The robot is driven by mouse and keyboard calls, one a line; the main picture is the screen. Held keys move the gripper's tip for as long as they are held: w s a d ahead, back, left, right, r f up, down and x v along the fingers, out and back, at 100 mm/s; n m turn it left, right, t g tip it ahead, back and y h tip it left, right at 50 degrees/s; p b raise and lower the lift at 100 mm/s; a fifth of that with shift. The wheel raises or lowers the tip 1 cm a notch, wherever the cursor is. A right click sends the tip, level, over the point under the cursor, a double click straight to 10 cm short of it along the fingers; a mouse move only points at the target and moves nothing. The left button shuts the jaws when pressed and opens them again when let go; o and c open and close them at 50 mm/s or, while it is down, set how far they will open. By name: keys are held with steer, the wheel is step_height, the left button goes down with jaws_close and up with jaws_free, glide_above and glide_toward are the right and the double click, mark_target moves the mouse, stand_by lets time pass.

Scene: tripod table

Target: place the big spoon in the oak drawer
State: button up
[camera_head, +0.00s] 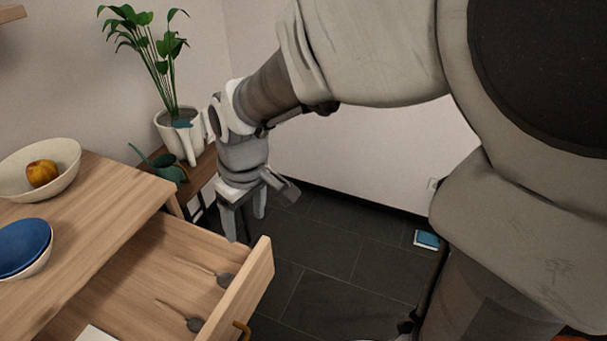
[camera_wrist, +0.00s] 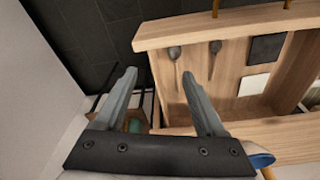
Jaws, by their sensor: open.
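The oak drawer (camera_head: 258,285) is pulled open at the lower left of the head view; its front board (camera_wrist: 200,28) runs across the top of the wrist view. Two spoons lie flat inside, bowls toward the front: one at the far side (camera_head: 225,280), also in the wrist view (camera_wrist: 175,53), and one nearer (camera_head: 193,324), also in the wrist view (camera_wrist: 215,48). I cannot tell which is the big one. My gripper (camera_head: 245,225) is open and empty, pointing down by the drawer's far front corner; its spread fingers (camera_wrist: 158,75) show in the wrist view.
A dark square (camera_wrist: 267,48) and a white square (camera_wrist: 253,84) lie in the drawer. On the cabinet top (camera_head: 115,205) are a bowl with fruit (camera_head: 65,150) and a blue bowl (camera_head: 22,245). A potted plant (camera_head: 165,120) and green watering can (camera_head: 165,170) stand behind my gripper.

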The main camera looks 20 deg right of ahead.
steer(key=s+d+r+m+t+h, duration=0.1)
steer(key=s+d+r+m+t, duration=0.3)
steer(key=s+d+r, duration=0.6)
steer(key=d+m, duration=0.1)
steer(key=m, duration=0.1)
steer(key=shift+s+d+m, duration=0.15)
steer(key=shift+s+m, duration=0.2)
steer(key=shift+m, duration=0.05)
steer(key=shift+r, duration=0.1)
step_height(320, 180, up, 14)
steer(key=p, duration=1.4)
steer(key=shift+r, duration=0.2)
steer(key=shift+f, duration=0.15)
steer(key=c, duration=0.4)
steer(key=shift+o, duration=0.2)
